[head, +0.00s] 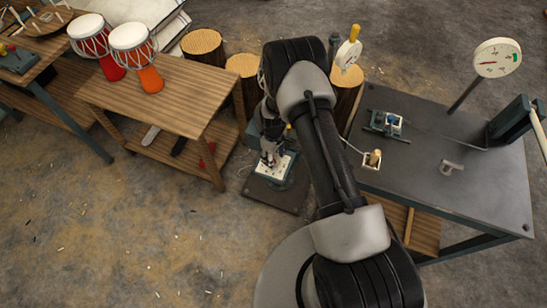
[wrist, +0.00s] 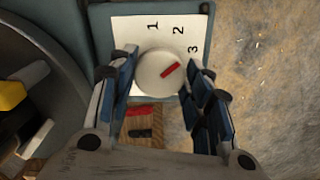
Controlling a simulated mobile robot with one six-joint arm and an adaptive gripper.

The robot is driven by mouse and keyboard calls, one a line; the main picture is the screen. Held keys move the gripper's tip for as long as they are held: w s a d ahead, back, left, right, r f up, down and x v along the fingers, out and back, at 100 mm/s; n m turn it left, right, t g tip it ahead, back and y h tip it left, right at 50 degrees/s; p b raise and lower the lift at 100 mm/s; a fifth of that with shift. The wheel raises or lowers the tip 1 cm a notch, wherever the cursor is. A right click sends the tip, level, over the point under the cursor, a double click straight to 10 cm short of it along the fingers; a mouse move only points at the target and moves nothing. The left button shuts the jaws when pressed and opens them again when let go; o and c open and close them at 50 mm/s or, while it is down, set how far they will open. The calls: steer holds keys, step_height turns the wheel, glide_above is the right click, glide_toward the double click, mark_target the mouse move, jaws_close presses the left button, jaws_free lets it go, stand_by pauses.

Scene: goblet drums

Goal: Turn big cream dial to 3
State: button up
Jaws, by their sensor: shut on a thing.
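The big cream dial (wrist: 151,71) is round, with a red mark on its face, and sits on a white plate (wrist: 128,33) printed 1, 2 and 3. The red mark points up and right, roughly toward the 3. My gripper (wrist: 163,66) has one finger on each side of the dial and is shut on it. In the head view, my gripper (head: 269,158) is down at the white plate (head: 280,171), and the dial is too small there to read.
The plate is on a blue-grey box above a dark base (head: 272,196) on the floor. A wooden table (head: 180,92) with two goblet drums stands left. A dark workbench (head: 440,178) with small devices and a round gauge (head: 497,58) stands right. The floor at front left is mostly clear.

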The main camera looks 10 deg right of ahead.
steer(key=shift+m+b, duration=0.45)
steer(key=shift+m, duration=1.45)
steer(key=o, duration=1.1)
steer(key=shift+c, duration=0.2)
step_height(320, 180, up, 12)
steer(key=shift+r, duration=0.1)
